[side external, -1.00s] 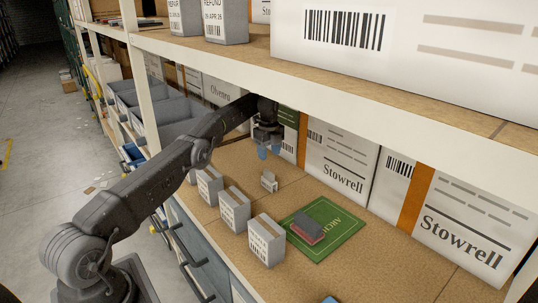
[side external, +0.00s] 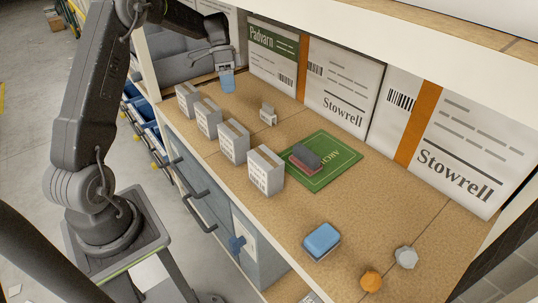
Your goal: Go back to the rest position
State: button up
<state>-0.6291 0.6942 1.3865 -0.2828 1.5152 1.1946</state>
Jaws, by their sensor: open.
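My gripper (side external: 228,86) is at the upper left of the side external view, its blue fingertips pointing down at the far end of the shelf board (side external: 215,185). It is open, and I see nothing held between the fingers. It is just to the right of the farthest small grey box (side external: 188,100) and to the left of a small pale holder (side external: 268,115). I cannot tell its exact height above the board. My arm rises from its base at the left and bends over to the shelf.
Several small grey boxes (side external: 265,171) line the shelf's front edge. A green mat (side external: 338,165) carries a dark-topped red block (side external: 304,158). A blue block (side external: 321,241), an orange piece (side external: 371,281) and a grey piece (side external: 406,257) lie nearer. Large Stowrell cartons (side external: 341,86) stand behind; an upper shelf overhangs.

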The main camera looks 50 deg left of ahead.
jog(key=s+d+f+m+g+y, duration=0.2)
jog(key=s+m+y, duration=0.1)
jog(key=s+y, duration=0.55)
jog(key=s+d+r+n+t, duration=0.1)
jog(key=d+r+n+t, duration=0.3)
jog(key=d, duration=0.4)
jog(key=s+d+r+n+t, duration=0.1)
jog(key=d+r+n+t, duration=0.3)
jog(key=d, duration=0.3)
jog(key=s+d+r+h, duration=0.1)
jog(key=s+d+r, duration=0.1)
jog(key=s, duration=0.3)
jog(key=s+d+r+t+h, duration=0.1)
jog(key=s+d+r+h, duration=0.1)
jog(key=s+d, duration=0.3)
jog(key=shift+s+r+n+t, duration=0.3)
jog(key=shift+s+r, duration=0.3)
jog(key=shift+s, duration=0.15)
